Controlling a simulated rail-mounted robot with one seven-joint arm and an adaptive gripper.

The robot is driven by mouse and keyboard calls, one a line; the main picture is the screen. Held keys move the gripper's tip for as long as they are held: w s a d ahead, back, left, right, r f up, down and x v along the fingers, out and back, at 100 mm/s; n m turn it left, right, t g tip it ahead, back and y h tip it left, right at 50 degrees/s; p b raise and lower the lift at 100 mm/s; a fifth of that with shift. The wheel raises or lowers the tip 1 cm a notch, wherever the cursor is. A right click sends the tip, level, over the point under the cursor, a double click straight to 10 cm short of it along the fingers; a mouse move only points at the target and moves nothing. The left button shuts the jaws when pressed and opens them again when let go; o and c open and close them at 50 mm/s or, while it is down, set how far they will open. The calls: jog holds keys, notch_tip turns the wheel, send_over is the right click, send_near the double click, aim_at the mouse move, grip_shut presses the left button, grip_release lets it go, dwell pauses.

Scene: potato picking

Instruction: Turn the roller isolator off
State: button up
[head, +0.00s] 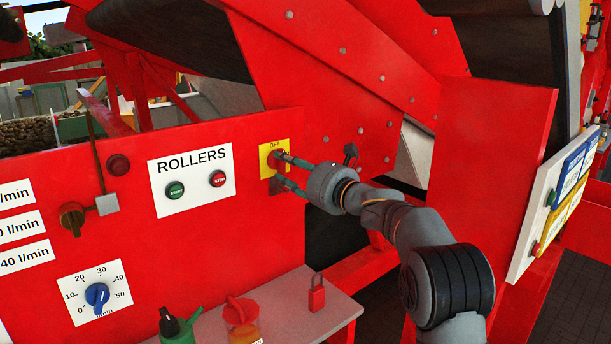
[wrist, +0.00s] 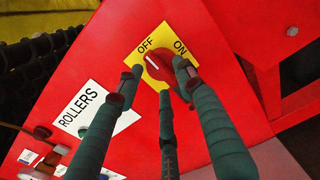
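The roller isolator is a red knob (wrist: 157,68) with a white mark on a yellow plate (wrist: 165,32). The plate carries OFF at upper left and ON at upper right in the wrist view; the white mark points towards OFF. In the head view the yellow plate (head: 266,165) sits right of the ROLLERS panel, with ON hidden. My gripper (wrist: 158,75) has its dark green fingers spread around the knob, tips close to the plate. Whether a fingertip touches the knob cannot be told. My gripper also shows in the head view (head: 281,171).
The white ROLLERS panel (head: 192,202) has a green start and a red stop button. A blue dial (head: 97,295) is at lower left. A shelf (head: 335,312) below holds a red padlock (head: 317,293) and bottles. A red upright panel (head: 490,170) stands right of my arm.

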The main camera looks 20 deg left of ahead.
jog(key=v, duration=1)
jog(key=shift+s+d, duration=0.25)
jog(key=shift+d, duration=0.05)
jog(key=shift+w+a, duration=0.1)
jog(key=x, duration=1.2)
